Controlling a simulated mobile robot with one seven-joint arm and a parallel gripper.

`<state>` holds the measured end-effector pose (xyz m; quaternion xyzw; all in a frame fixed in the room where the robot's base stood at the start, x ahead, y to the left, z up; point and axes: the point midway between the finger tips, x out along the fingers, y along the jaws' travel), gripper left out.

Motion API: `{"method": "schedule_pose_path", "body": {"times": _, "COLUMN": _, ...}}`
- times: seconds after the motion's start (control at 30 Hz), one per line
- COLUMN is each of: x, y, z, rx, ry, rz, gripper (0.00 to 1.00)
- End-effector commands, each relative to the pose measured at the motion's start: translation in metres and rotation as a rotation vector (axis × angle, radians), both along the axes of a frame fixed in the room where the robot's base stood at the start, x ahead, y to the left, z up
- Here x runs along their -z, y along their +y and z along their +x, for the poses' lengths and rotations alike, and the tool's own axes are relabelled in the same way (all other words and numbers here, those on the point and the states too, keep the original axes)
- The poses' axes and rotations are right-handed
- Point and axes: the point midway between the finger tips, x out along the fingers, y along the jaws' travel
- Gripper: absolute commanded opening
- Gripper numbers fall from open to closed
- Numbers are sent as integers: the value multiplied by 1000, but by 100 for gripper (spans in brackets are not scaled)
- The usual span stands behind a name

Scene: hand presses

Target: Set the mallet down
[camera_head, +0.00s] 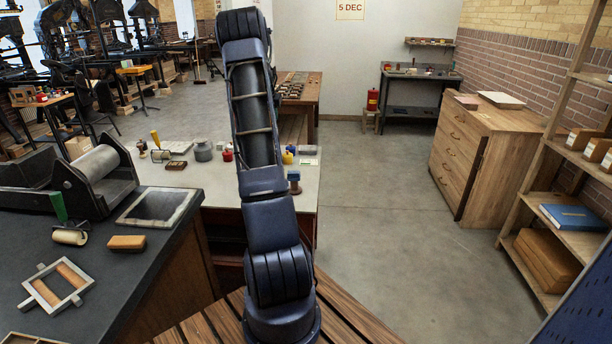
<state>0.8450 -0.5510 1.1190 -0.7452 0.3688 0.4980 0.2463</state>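I cannot make out a mallet anywhere in this view. My arm rises through the middle of the picture from its base at the bottom, and its upper end is near the top edge. My gripper does not show, so whether it holds anything is hidden. A pale-topped table (226,190) stands just beyond the arm. Small tools and pots are on it, among them a grey pot (203,151), a yellow-handled tool (156,140) and a small blue-topped item (294,176). My arm covers part of the tabletop.
Drawers (480,165) and shelves (555,200) stand right. The floor (385,200) between is clear.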

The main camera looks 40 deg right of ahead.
Motion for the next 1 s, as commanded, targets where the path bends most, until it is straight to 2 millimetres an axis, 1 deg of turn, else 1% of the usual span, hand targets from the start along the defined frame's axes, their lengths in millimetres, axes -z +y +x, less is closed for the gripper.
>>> {"method": "schedule_pose_path", "body": {"times": 0.03, "x": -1, "y": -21, "z": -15, "rx": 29, "ry": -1, "rz": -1, "gripper": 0}}
{"method": "schedule_pose_path", "body": {"times": 0.1, "x": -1, "y": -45, "z": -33, "rx": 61, "ry": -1, "rz": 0, "gripper": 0}}
{"method": "schedule_pose_path", "body": {"times": 0.2, "x": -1, "y": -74, "z": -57, "rx": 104, "ry": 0, "rz": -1, "gripper": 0}}
{"method": "schedule_pose_path", "body": {"times": 0.3, "x": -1, "y": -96, "z": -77, "rx": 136, "ry": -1, "rz": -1, "gripper": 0}}
{"method": "schedule_pose_path", "body": {"times": 0.4, "x": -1, "y": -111, "z": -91, "rx": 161, "ry": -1, "rz": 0, "gripper": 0}}
{"method": "schedule_pose_path", "body": {"times": 0.57, "x": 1, "y": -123, "z": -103, "rx": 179, "ry": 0, "rz": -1, "gripper": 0}}
{"method": "schedule_pose_path", "body": {"times": 0.67, "x": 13, "y": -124, "z": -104, "rx": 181, "ry": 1, "rz": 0, "gripper": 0}}
{"method": "schedule_pose_path", "body": {"times": 0.77, "x": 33, "y": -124, "z": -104, "rx": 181, "ry": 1, "rz": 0, "gripper": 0}}
{"method": "schedule_pose_path", "body": {"times": 1.0, "x": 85, "y": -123, "z": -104, "rx": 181, "ry": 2, "rz": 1, "gripper": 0}}
